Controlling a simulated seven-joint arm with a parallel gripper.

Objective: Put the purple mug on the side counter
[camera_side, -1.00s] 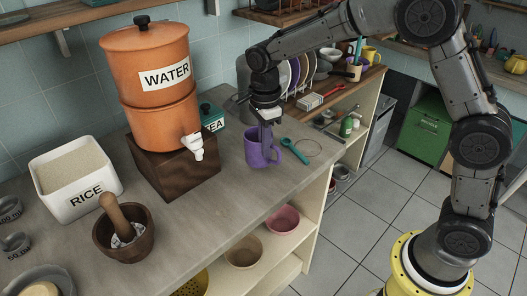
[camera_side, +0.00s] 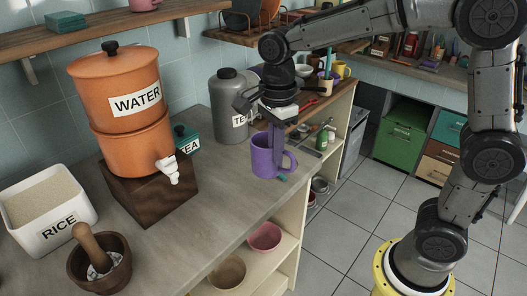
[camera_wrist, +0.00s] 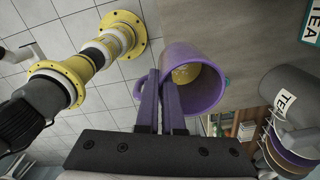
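The purple mug (camera_side: 264,158) is at the right part of the grey counter (camera_side: 165,225), close to its front edge. My gripper (camera_side: 278,148) points down at the mug, its fingers at the rim and wall on the handle side. The mug is upright, and I cannot tell how far its base is above the counter. In the wrist view the mug (camera_wrist: 206,90) opens toward the camera, and the fingers (camera_wrist: 160,88) are close together with its wall and handle between or beside them. The exact contact is partly hidden. A wood-topped counter (camera_side: 335,93) adjoins at the back right.
A teal spoon (camera_side: 283,178) is mostly hidden by the mug. An orange water dispenser (camera_side: 120,100), grey tea canister (camera_side: 230,105), rice box (camera_side: 50,215) and mortar (camera_side: 98,275) stand to the left. Dishes and a red utensil (camera_side: 309,103) are on the wood top.

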